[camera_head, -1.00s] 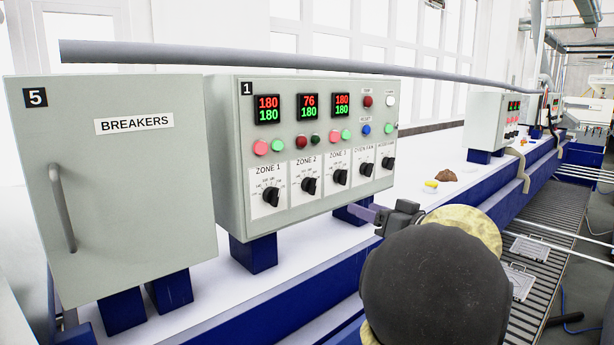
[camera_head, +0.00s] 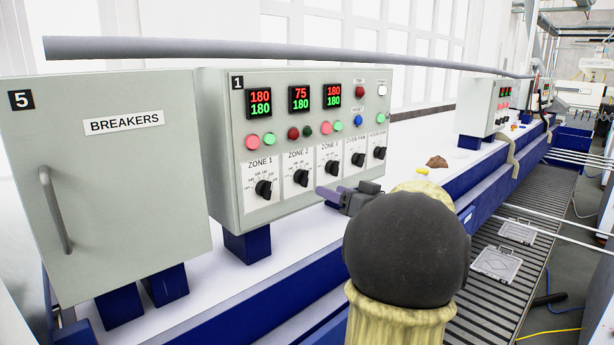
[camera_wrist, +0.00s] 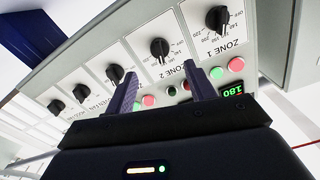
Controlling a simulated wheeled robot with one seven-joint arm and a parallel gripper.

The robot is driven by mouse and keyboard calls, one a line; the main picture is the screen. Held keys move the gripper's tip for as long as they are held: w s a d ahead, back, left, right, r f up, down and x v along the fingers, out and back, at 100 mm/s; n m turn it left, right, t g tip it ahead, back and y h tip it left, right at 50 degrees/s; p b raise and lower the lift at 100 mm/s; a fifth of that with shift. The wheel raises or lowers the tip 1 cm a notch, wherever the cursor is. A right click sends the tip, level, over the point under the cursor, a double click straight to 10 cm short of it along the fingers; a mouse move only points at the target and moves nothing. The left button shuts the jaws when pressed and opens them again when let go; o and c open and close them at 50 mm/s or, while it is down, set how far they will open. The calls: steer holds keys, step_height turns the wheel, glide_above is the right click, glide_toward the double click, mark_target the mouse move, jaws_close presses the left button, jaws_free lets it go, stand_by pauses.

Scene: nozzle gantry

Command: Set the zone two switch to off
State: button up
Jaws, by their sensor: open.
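The zone 2 switch (camera_head: 300,178) is a black knob on a white dial plate on the grey control panel (camera_head: 225,125). It stands between the zone 1 knob (camera_head: 263,188) and the zone 3 knob (camera_head: 332,168). My gripper (camera_head: 324,193) is below and right of it, in front of the panel. In the wrist view, my gripper (camera_wrist: 163,73) is open and empty, its two fingers pointing at the panel. The zone 2 knob (camera_wrist: 160,48) shows beyond the gap, apart from both fingers. I cannot tell its exact setting.
The zone 2 display (camera_head: 300,98) reads 75 over 180. Its red lamp (camera_head: 293,133) and green lamp look dark. More knobs sit close by to the right. A breaker cabinet (camera_head: 110,190) stands left. A grey pipe (camera_head: 250,55) runs above the panel.

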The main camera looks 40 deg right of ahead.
mark_target(307, 181)
steer(key=w+p, duration=0.1)
steer(key=w, duration=0.3)
steer(key=w+p, duration=0.2)
steer(key=w, duration=0.2)
steer(key=shift+a+r, duration=0.15)
steer(key=shift+a, duration=0.05)
steer(key=shift+w+a+p, duration=0.15)
steer(key=shift+w+p, duration=0.15)
steer(key=shift+w, duration=0.55)
steer(key=c, duration=0.9)
